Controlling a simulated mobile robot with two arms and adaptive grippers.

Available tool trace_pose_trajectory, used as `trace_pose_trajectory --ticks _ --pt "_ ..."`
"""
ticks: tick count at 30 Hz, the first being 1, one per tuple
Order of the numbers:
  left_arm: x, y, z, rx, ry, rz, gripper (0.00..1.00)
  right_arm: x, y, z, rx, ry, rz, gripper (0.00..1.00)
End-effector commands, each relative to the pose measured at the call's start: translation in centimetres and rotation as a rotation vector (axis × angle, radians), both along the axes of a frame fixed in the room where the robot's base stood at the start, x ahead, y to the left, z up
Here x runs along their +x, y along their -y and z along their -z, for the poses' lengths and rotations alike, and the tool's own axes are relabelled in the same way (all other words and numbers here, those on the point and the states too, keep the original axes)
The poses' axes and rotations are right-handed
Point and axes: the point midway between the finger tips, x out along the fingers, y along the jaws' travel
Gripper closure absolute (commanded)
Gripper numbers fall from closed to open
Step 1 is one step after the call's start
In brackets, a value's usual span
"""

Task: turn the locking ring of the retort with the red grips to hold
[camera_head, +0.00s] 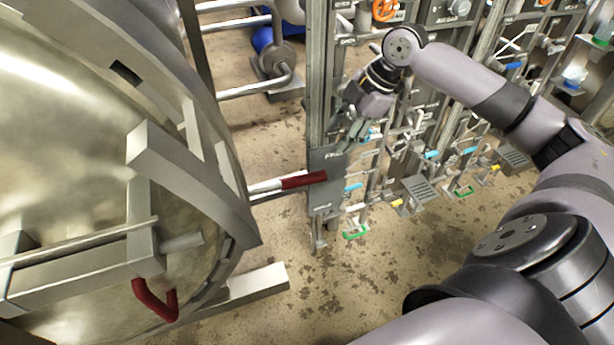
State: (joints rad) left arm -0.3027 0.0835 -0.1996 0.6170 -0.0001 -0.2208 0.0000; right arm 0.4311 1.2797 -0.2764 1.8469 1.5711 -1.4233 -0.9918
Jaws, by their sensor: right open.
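The retort (60,130) fills the left side, with its round metal door and the locking ring (180,65) around the rim. One red grip (304,180) sits on the end of a bar that sticks out to the right of the ring. My left gripper is not in view.
A panel rack of pipes and valves (400,165) with blue, green and yellow handles stands behind my right arm. An orange handwheel (386,9) is at its top. A blue pump (265,42) with pipes stands at the back. The stained floor (290,250) between retort and rack is free.

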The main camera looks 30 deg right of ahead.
Motion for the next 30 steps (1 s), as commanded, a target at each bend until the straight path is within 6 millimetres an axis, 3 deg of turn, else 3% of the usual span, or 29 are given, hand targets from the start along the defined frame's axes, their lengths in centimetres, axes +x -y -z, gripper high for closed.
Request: trace_pose_trajectory --ticks 5,21,30 --pt "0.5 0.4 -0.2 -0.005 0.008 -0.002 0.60 0.6 -0.9 2.0 0.005 -0.002 -0.002 0.55" --pt "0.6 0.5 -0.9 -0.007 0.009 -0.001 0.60 3.7 -4.6 12.4 0.006 -0.001 0.000 0.55" --pt "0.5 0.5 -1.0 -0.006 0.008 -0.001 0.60 4.6 -5.5 15.3 0.002 0.000 0.001 0.55"
